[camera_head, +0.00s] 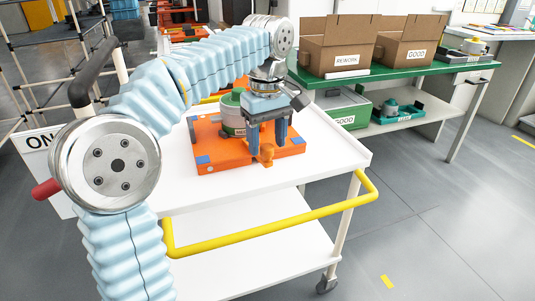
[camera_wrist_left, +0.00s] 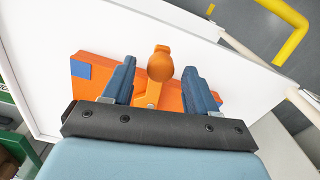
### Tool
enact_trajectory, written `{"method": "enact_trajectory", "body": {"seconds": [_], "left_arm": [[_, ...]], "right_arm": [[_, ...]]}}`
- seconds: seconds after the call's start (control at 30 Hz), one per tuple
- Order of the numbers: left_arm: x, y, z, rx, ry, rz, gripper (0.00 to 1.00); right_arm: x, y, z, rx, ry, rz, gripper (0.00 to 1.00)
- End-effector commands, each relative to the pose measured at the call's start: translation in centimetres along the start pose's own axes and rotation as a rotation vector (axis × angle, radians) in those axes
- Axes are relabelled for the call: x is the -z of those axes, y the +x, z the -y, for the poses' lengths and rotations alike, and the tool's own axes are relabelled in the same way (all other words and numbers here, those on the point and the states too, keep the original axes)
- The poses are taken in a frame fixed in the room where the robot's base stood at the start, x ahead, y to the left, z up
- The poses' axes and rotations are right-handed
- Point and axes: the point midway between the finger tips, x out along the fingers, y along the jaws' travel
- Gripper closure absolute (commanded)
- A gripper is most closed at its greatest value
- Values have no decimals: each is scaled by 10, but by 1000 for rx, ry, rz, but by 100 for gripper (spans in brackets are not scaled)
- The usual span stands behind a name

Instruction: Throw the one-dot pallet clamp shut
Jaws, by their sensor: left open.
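An orange pallet (camera_head: 215,163) with blue corner patches lies on the white cart top and carries a green and grey round part (camera_head: 231,112). An orange clamp lever with a rounded end (camera_head: 266,153) stands at the pallet's near edge; it also shows in the left wrist view (camera_wrist_left: 160,63). I cannot make out dots on it. My left gripper (camera_head: 267,147) is open above the pallet's near side. In the left wrist view its two blue fingers stand apart on either side of the lever, and I see no clear contact. My right gripper is not in view.
The white cart (camera_head: 335,150) has a yellow handle rail (camera_head: 270,223) along its near side. A green bench (camera_head: 400,76) at the back right holds cardboard boxes marked REWORK (camera_head: 335,45) and GOOD (camera_head: 408,42). The cart top right of the pallet is clear.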

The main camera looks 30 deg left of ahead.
Motion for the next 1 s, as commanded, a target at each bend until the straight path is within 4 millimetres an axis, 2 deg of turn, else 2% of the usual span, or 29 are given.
{"method": "enact_trajectory", "body": {"seconds": [0.03,0.2,0.5,0.9,1.0], "left_arm": [[0,9,1,1,-1,1,42],[0,23,0,0,-1,0,42],[0,24,0,-1,-1,0,42],[0,24,0,0,0,0,100],[0,24,0,0,0,0,100]], "right_arm": [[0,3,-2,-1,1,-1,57],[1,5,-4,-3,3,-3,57],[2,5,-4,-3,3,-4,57],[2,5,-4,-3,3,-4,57],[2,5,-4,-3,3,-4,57]]}}
